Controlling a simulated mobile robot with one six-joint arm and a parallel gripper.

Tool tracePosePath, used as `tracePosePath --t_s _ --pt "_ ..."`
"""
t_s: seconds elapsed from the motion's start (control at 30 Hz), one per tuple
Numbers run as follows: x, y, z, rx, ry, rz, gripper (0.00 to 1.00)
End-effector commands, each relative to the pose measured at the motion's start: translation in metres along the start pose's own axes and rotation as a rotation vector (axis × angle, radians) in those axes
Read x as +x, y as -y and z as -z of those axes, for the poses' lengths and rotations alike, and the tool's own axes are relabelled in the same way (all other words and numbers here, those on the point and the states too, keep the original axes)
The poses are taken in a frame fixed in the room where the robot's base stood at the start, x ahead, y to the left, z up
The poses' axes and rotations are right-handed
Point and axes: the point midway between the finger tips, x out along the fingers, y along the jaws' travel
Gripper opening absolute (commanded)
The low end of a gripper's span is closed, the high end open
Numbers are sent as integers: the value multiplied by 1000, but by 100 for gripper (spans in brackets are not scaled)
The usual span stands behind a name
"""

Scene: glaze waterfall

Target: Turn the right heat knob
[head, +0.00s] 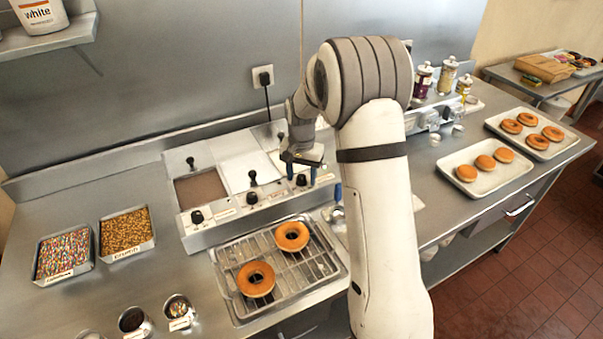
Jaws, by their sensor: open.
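The glaze warmer (228,229) stands on the steel counter with a row of black knobs along its front panel. The left knob (197,216) and middle knob (252,198) are in plain view. The right heat knob (301,180) is a small dark shape at the panel's right end, partly covered by my gripper. My gripper (302,173) is open, with its fingers pointing down at that knob, one on each side of it in the picture. I cannot tell whether the fingers touch the knob. The knob's pointer direction is too small to read.
A wire rack tray (293,280) with two glazed donuts sits in front of the warmer. Tall black-topped lid handles (190,163) rise from the wells. Sprinkle (63,254) and crunch (127,232) trays stand left. Donut trays (481,186) and jars (423,79) are right.

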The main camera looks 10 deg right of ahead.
Motion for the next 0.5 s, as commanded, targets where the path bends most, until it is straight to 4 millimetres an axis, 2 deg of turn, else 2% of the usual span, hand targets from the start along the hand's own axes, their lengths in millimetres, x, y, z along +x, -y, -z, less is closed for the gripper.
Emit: tracePosePath --t_s 0.13,0.5 --pt "0 0 0 0 0 0 50" --pt "0 0 0 0 0 0 19"
